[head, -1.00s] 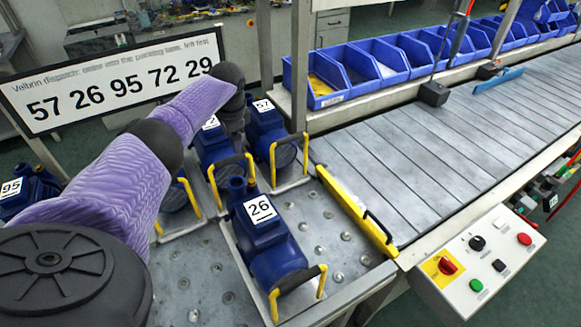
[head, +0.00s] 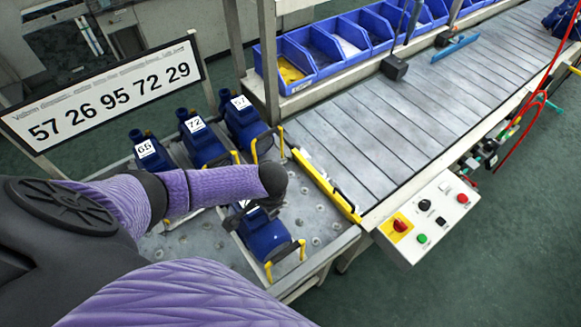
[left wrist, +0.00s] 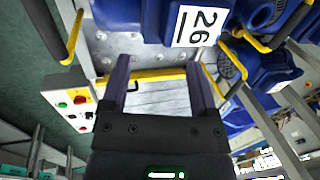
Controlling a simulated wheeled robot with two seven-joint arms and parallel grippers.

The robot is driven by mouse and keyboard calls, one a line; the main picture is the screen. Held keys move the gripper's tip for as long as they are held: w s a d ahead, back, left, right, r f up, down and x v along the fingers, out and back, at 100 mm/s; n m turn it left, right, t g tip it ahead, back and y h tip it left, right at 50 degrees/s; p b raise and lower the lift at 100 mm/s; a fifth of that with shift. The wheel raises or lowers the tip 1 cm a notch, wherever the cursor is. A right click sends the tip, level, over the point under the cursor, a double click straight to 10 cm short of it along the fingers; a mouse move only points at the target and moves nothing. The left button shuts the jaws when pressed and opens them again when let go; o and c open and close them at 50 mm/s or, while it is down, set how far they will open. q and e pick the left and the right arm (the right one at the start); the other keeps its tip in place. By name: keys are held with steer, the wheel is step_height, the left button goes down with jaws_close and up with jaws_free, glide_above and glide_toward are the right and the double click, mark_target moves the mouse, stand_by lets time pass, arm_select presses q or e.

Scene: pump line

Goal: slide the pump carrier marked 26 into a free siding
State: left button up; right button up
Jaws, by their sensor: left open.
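The pump carrier marked 26 (head: 268,238) is a blue pump on a plate with yellow handles, standing on the metal transfer table (head: 312,215). Carriers 66 (head: 152,155), 72 (head: 203,140) and 57 (head: 243,122) stand side by side along the back.
A yellow bar (head: 325,185) with a black handle lies between the table and the slatted conveyor (head: 385,130). A control box (head: 425,217) stands at the front right. Blue bins (head: 310,60) line the back. A sign (head: 105,92) reads 57 26 95 72 29.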

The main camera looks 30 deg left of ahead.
arm_select(q)
glide_above(291, 248)
steer(key=shift+a, duration=0.1)
steer(key=f+b, duration=0.6)
steer(key=b, duration=0.1)
steer(key=shift+d+f, duration=0.2)
steer(key=shift+f, duration=0.2)
steer(key=shift+a+f, duration=0.1)
steer(key=shift+f, duration=0.2)
steer(key=shift+c, duration=0.4)
jaws_close()
